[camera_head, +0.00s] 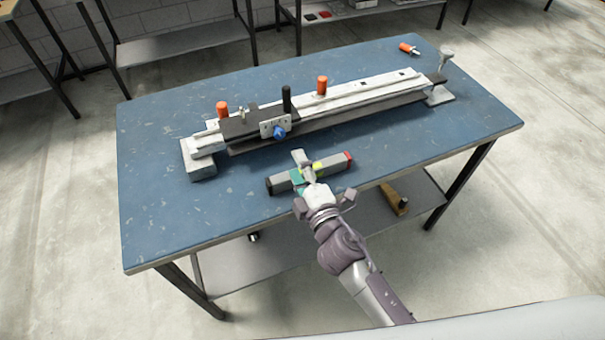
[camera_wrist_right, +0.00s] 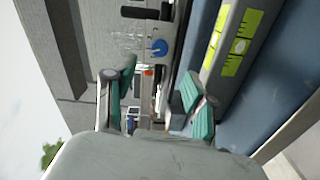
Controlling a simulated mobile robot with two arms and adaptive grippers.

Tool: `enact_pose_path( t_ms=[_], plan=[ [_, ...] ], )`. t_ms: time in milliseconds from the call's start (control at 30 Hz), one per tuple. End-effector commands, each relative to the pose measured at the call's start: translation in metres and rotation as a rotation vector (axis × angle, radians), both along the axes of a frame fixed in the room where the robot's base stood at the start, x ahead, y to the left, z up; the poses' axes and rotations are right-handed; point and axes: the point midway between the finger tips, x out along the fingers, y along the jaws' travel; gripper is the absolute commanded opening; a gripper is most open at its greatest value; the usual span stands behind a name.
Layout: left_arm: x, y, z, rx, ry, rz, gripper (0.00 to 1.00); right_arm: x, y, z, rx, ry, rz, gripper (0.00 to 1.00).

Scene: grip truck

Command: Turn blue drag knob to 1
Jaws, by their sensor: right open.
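The blue knob (camera_head: 279,132) sits on a light plate with markings (camera_head: 267,128) at the front of the black carriage (camera_head: 240,124) on the long rail fixture. In the right wrist view the blue knob (camera_wrist_right: 159,47) appears beyond my fingers, between their lines. The number it points to is too small to read. My right gripper (camera_head: 304,171) is open and empty, in front of the knob and apart from it. Its teal-padded fingers (camera_wrist_right: 158,88) are spread in the wrist view. My left gripper is not in view.
A grey bar with yellow labels (camera_head: 334,166) lies on the blue table (camera_head: 220,215) below my right gripper, partly hidden by it. Orange knobs (camera_head: 222,109) and a black upright handle (camera_head: 287,98) stand on the fixture. A loose orange-handled piece (camera_head: 408,48) lies at the back right.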

Motion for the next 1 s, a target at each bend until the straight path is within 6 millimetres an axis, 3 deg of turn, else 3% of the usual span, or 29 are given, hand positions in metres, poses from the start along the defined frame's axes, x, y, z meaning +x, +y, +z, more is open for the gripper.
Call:
enact_pose_path(
  t_ms=[200,800,867,967,1000],
  plan=[
    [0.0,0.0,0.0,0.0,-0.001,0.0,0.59,-0.022,-0.008,-0.001,-0.001,0.001,-0.001,0.55],
    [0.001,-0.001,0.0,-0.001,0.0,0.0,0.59,-0.024,-0.011,0.0,0.006,0.006,-0.009,0.55],
    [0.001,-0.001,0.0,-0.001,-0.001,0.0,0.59,-0.024,-0.02,-0.002,0.036,0.032,-0.042,0.55],
    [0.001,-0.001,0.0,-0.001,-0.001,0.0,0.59,-0.029,-0.057,-0.009,0.152,0.14,-0.176,0.55],
    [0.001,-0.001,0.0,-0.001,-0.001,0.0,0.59,-0.034,-0.078,-0.015,0.225,0.21,-0.256,0.55]
  ],
)
